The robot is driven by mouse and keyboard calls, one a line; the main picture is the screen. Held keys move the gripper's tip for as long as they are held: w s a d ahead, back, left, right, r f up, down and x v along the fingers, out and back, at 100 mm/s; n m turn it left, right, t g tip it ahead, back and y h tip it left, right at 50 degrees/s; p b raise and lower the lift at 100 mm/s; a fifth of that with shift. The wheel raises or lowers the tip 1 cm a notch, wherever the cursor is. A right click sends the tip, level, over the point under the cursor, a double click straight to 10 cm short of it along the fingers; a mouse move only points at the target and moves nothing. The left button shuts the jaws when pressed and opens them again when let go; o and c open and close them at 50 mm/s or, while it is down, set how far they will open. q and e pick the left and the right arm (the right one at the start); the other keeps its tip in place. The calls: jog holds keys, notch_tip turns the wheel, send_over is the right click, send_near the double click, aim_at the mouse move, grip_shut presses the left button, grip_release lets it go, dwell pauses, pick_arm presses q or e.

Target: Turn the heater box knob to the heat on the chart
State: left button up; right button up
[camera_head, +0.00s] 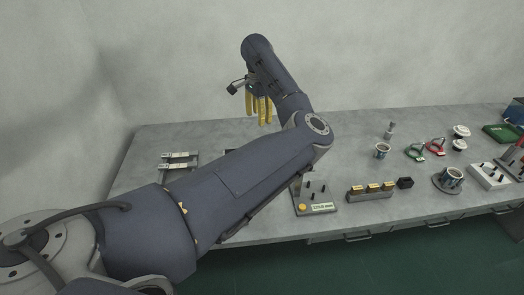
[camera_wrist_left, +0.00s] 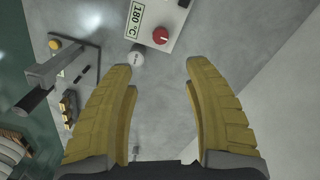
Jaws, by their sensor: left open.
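My left gripper (camera_head: 260,108) is raised over the back of the bench in the head view, its yellow fingers pointing down. In the left wrist view its fingers (camera_wrist_left: 163,70) are spread apart with nothing between them. The heater box (camera_wrist_left: 157,15) is at the top of the left wrist view, beyond the fingertips. Its red knob (camera_wrist_left: 160,35) shows ahead of the gap and is untouched. A sideways display (camera_wrist_left: 138,18) on the box reads 180 °C. In the head view my arm seems to hide the box. I cannot make out the chart. My right gripper is not in view.
A stand with a yellow button (camera_head: 302,207) is at the bench front, right of my arm. Several small blocks (camera_head: 371,190), a metal cup (camera_head: 382,150) and a cup on a base (camera_head: 449,180) stand further right.

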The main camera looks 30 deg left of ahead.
pick_arm(q)
notch_tip(320, 180, down, 17)
jog(key=shift+a+r, duration=0.1)
dwell(0.5)
grip_shut()
dwell(0.4)
